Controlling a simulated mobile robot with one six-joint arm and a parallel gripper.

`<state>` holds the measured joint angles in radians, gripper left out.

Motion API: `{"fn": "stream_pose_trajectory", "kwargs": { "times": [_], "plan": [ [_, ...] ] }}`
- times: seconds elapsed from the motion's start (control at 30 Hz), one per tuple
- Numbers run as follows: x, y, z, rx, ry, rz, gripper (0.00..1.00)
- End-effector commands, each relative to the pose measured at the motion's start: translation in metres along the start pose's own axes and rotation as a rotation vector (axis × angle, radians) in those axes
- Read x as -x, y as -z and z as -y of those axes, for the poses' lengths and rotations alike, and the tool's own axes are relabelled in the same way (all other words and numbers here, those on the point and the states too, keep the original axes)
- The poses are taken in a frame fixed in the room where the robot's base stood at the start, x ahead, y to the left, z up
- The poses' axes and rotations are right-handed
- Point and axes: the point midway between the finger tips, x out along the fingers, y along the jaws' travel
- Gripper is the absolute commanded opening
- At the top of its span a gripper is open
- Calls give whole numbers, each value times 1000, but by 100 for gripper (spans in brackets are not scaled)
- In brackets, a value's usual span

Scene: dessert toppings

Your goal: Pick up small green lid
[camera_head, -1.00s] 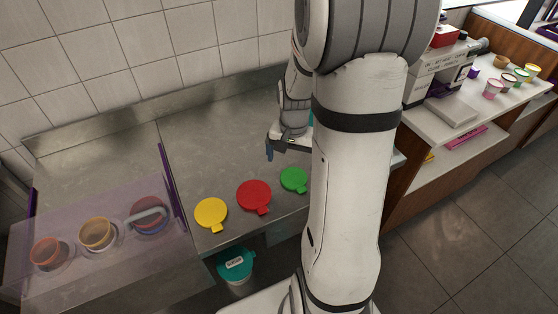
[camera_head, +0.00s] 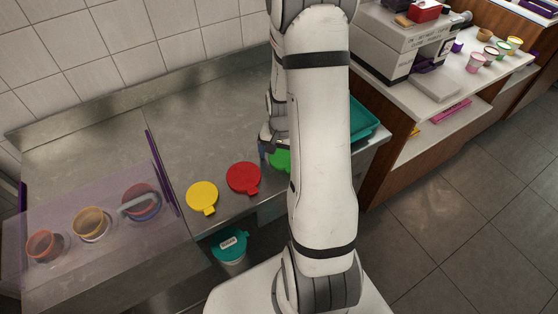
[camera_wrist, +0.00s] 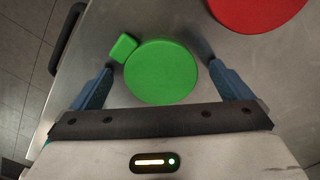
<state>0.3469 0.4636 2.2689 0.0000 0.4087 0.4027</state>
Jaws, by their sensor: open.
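The small green lid (camera_wrist: 161,72) lies flat on the steel counter, a round disc with a square tab at its upper left in the wrist view. In the head view the green lid (camera_head: 280,160) is partly hidden behind my arm. My gripper (camera_wrist: 157,76) is open, with one blue finger on each side of the lid and gaps to both. In the head view my gripper (camera_head: 268,150) is mostly hidden by my arm, close beside the lid.
A red lid (camera_head: 243,178) and a yellow lid (camera_head: 202,197) lie left of the green one; the red lid also shows in the wrist view (camera_wrist: 258,8). A clear purple cover (camera_head: 75,215) stands over several cups. A teal tray (camera_head: 363,120) sits right of my arm.

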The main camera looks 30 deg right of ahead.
Motion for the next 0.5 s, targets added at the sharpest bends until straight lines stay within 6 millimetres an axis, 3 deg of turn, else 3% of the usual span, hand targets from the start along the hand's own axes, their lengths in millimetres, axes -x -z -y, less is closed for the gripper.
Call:
{"fn": "stream_pose_trajectory", "kwargs": {
  "times": [0.1, 0.5],
  "plan": [
    [0, 0, 0, 0, 0, 0, 99],
    [0, 0, 0, -1, 0, 0, 66]
  ]
}}
